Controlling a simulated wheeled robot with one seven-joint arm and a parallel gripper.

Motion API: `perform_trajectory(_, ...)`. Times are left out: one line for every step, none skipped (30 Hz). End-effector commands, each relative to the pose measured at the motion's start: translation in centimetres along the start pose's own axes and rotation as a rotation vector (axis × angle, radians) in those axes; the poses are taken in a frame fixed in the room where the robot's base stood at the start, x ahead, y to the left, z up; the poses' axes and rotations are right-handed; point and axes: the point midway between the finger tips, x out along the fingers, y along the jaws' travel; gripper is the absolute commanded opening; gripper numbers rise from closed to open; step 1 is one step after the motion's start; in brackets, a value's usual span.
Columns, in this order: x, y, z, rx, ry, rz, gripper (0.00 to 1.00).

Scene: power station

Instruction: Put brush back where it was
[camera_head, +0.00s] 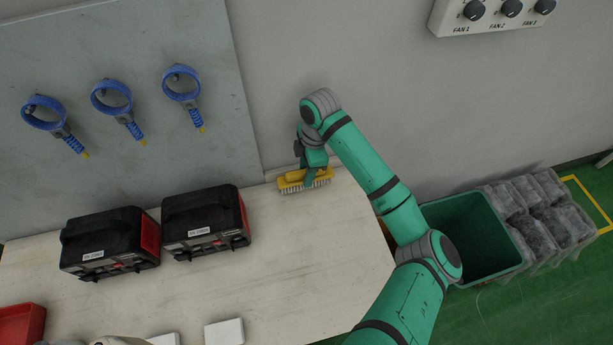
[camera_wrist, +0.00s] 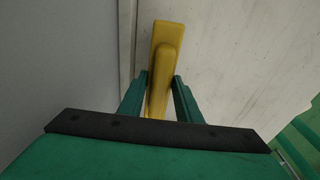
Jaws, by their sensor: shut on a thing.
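The brush (camera_head: 292,185) has a yellow body and pale bristles pointing down. It is at the back edge of the pale workbench (camera_head: 310,240), close to the wall, right of the black cases. My gripper (camera_head: 316,178) is shut on the brush from above. In the wrist view the yellow handle of the brush (camera_wrist: 162,65) stands between the two green fingers of my gripper (camera_wrist: 160,95). The bristles are hidden in that view. I cannot tell whether the bristles touch the bench top.
Two black cases (camera_head: 205,222) stand left of the brush. Blue ring tools (camera_head: 111,98) hang on the grey board. A green bin (camera_head: 465,240) and clear bags (camera_head: 540,215) are at the right. A red tray (camera_head: 20,323) and a white block (camera_head: 224,332) are at the front left.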

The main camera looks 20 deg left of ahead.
Motion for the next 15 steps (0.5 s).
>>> perform_trajectory(0.8, -0.1, 0.1, 0.001, 0.001, -0.003, 0.15)
perform_trajectory(1.2, -0.1, 0.2, 0.001, 0.001, -0.003, 0.15)
perform_trajectory(1.7, -0.1, 0.3, 0.002, 0.001, -0.003, 0.15)
perform_trajectory(2.0, -0.2, 0.3, 0.002, 0.001, -0.003, 0.15)
perform_trajectory(2.3, -0.1, 0.3, 0.001, 0.001, -0.003, 0.15)
perform_trajectory(2.4, -0.1, 0.3, 0.001, 0.001, -0.002, 0.15)
perform_trajectory(2.4, -0.1, 0.3, 0.001, 0.001, -0.001, 0.15)
perform_trajectory(2.4, -0.1, 0.3, 0.001, 0.001, -0.001, 0.15)
perform_trajectory(2.4, -0.1, 0.3, 0.001, 0.001, -0.001, 0.15)
perform_trajectory(2.4, -0.1, 0.3, 0.001, 0.001, -0.001, 0.15)
perform_trajectory(2.4, -0.1, 0.3, 0.001, 0.001, -0.001, 0.15)
perform_trajectory(2.4, -0.1, 0.3, 0.001, 0.001, -0.001, 0.15)
perform_trajectory(2.4, -0.1, 0.3, 0.001, 0.001, -0.001, 0.15)
perform_trajectory(2.5, -0.1, 0.3, 0.001, 0.001, -0.001, 0.15)
perform_trajectory(2.6, -0.1, 0.3, 0.001, 0.001, -0.001, 0.15)
